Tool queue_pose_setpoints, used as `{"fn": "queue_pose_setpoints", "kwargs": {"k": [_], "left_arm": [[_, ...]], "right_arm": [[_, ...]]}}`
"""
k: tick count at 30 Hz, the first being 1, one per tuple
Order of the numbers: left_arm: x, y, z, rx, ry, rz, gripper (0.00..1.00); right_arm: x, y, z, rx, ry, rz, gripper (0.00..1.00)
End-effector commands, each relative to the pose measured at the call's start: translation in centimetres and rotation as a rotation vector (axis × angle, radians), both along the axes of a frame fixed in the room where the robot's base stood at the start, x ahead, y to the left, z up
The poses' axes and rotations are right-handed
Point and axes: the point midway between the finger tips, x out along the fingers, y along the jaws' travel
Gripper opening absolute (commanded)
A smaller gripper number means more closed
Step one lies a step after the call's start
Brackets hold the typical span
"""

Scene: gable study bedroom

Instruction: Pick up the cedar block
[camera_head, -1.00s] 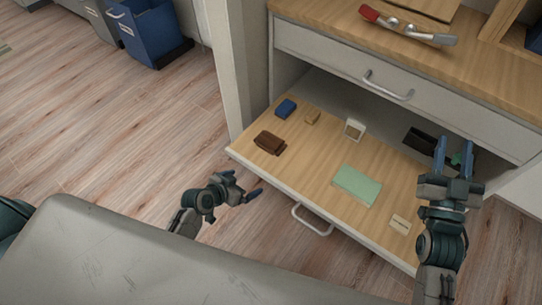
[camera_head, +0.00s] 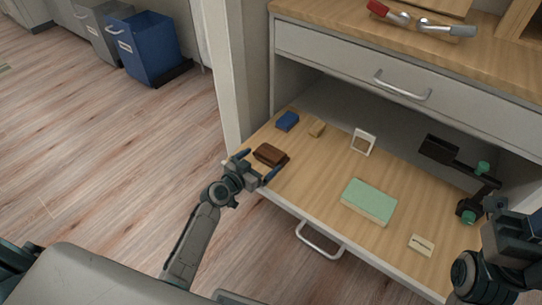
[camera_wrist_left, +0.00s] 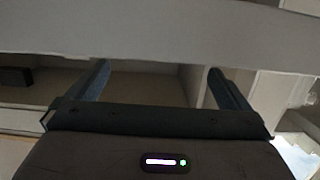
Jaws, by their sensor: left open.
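The cedar block (camera_head: 317,129) looks like a small tan wooden block near the back left of the open drawer, right of a blue box. My left gripper (camera_head: 259,165) is open at the drawer's left front edge, close to a brown wallet-like thing and short of the block. In the left wrist view its two fingers (camera_wrist_left: 157,80) stand apart with nothing between them, and a pale band crosses in front; the block is not seen there. My right gripper (camera_head: 512,242) is at the right edge; its fingers cannot be made out.
The drawer (camera_head: 300,185) also holds the brown wallet-like thing (camera_head: 270,155), the blue box (camera_head: 288,121), a white frame (camera_head: 362,142), a green book (camera_head: 369,201), a small cream tag (camera_head: 421,245) and a black tool with green knobs (camera_head: 460,166). The cabinet top overhangs the back.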

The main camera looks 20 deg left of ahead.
Motion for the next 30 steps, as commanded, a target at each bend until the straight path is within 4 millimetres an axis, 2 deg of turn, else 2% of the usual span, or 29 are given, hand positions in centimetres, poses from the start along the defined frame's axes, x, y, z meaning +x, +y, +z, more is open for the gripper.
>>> {"fn": "queue_pose_setpoints", "kwargs": {"k": [9,18,19,25,26,30], "left_arm": [[4.1,-1.3,-0.9,0.0,-0.001,0.0,1.0],[4.7,-1.5,-0.9,0.0,0.001,0.0,1.0],[4.7,-1.5,-0.9,0.0,0.001,0.0,0.98],[4.7,-1.5,-0.9,0.0,0.001,0.0,0.59],[4.7,-1.5,-0.9,0.0,0.001,0.0,0.56],[4.7,-1.5,-0.9,0.0,0.0,0.0,0.56]], "right_arm": [[0.1,0.0,-0.7,0.006,-0.003,-0.006,0.36],[0.1,0.0,-0.7,0.006,-0.002,-0.007,0.36],[0.1,0.0,-0.7,0.006,-0.002,-0.007,0.36],[0.1,0.0,-0.7,0.008,-0.003,-0.007,0.36],[0.1,0.0,-0.7,0.009,-0.004,-0.007,0.36],[0.1,0.0,-0.7,0.01,-0.004,-0.007,0.36]]}}
